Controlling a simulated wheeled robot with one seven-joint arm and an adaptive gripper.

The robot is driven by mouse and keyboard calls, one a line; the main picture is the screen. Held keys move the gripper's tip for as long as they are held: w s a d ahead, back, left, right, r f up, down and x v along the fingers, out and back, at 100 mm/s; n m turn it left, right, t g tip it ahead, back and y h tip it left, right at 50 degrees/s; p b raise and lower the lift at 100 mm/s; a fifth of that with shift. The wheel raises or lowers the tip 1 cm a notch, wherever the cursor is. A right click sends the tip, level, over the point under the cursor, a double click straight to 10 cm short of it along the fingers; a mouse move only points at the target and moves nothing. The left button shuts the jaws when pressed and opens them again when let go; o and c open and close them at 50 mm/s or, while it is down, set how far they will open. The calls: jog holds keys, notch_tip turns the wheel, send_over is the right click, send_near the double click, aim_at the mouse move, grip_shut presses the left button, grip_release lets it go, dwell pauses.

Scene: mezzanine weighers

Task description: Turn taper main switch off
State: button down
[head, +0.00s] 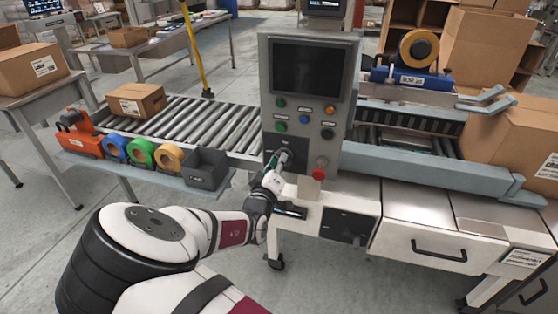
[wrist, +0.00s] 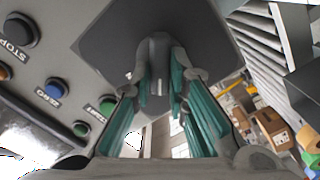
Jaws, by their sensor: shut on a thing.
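The taper's grey control panel (head: 340,110) stands in the middle of the head view. The main switch has a dark square plate (head: 272,142) at the panel's lower left; the plate fills the upper middle of the wrist view (wrist: 108,45). A grey switch handle (wrist: 158,62) stands out from the plate. My gripper (head: 279,160) is at the plate, with its teal-padded fingers (wrist: 161,85) on both sides of the handle and shut on it. In the head view my gripper hides the handle. I cannot read any on or off marking.
Several push buttons sit beside the switch, including a black STOP button (wrist: 19,31) and a blue one (wrist: 55,88). A red button (head: 320,172) is low on the panel. A roller conveyor (head: 205,122) runs left. A dark grey bin (head: 207,169) stands near my arm.

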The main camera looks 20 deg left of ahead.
jog(key=shift+a+f+n+p, duration=0.1)
jog(key=shift+n+p, duration=0.25)
jog(key=shift+n, duration=1.55)
jog(key=shift+a+f+n+p, duration=0.1)
jog(key=shift+n+p, duration=0.2)
jog(key=shift+n, duration=1.6)
jog(key=c, duration=1.6)
grip_release()
jog(key=shift+o, duration=0.2)
jog(key=s, duration=1.2)
jog(key=shift+d, duration=0.15)
